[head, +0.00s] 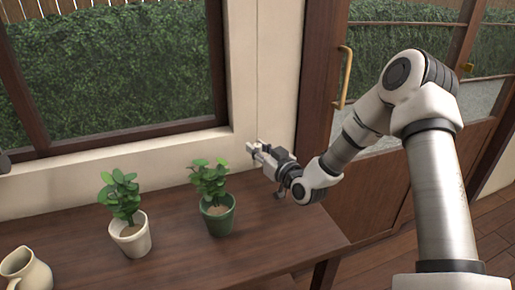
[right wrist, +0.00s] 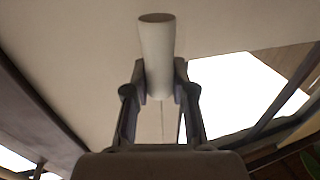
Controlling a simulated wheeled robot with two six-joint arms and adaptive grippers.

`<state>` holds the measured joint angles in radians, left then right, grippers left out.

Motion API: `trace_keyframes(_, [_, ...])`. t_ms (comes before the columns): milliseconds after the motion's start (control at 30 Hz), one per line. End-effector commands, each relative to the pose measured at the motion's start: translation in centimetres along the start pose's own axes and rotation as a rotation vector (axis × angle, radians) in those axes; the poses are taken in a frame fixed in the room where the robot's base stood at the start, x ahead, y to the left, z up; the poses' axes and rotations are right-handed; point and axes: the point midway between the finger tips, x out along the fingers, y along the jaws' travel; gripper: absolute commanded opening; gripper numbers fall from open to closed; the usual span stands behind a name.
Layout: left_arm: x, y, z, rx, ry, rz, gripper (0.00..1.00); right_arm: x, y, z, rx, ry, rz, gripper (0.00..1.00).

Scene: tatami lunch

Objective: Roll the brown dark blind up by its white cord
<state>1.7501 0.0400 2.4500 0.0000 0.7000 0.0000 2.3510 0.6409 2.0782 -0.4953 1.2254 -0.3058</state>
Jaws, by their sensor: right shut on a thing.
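My right gripper (head: 257,150) is shut on the pale end piece of the white cord, in front of the cream wall strip right of the window. In the right wrist view this pale cylinder (right wrist: 157,55) sits between the two fingers (right wrist: 160,85). The thin white cord (head: 257,85) shows faintly in the head view as a vertical line above the gripper. The brown blind cannot be made out in either view; the visible window (head: 120,65) is uncovered, with a hedge behind it. A small grey piece (head: 4,162) at the left edge seems part of my left gripper; its fingers are hidden.
A brown wooden table (head: 180,255) stands below the window. It bears a plant in a white pot (head: 130,240), a plant in a green pot (head: 219,222) close to my right gripper, and a cream jug (head: 24,275). A wooden door (head: 370,195) with a brass handle (head: 343,78) is at right.

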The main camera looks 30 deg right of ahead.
Motion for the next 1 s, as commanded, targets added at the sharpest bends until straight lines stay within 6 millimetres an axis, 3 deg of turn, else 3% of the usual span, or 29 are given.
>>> trace_keyframes(100, [0.1,0.0,0.0,0.000,0.000,0.000,0.48,-0.2,-0.2,0.7,0.003,-0.018,-0.004,0.00])
trace_keyframes(133, [0.1,0.0,0.0,0.000,0.000,0.000,0.48,-0.2,-0.2,0.7,0.003,-0.018,-0.004,0.35])
trace_keyframes(200, [0.1,0.0,0.0,0.000,0.000,0.000,0.48,-0.2,-0.2,0.7,0.003,-0.017,-0.004,0.51])
trace_keyframes(567, [0.1,0.0,0.0,0.000,0.000,0.000,0.48,-0.6,0.0,0.4,0.003,-0.010,-0.001,0.51])
trace_keyframes(1000, [0.0,0.0,0.0,0.000,0.000,0.000,0.48,-9.3,0.1,0.4,0.014,-0.010,0.002,0.51])
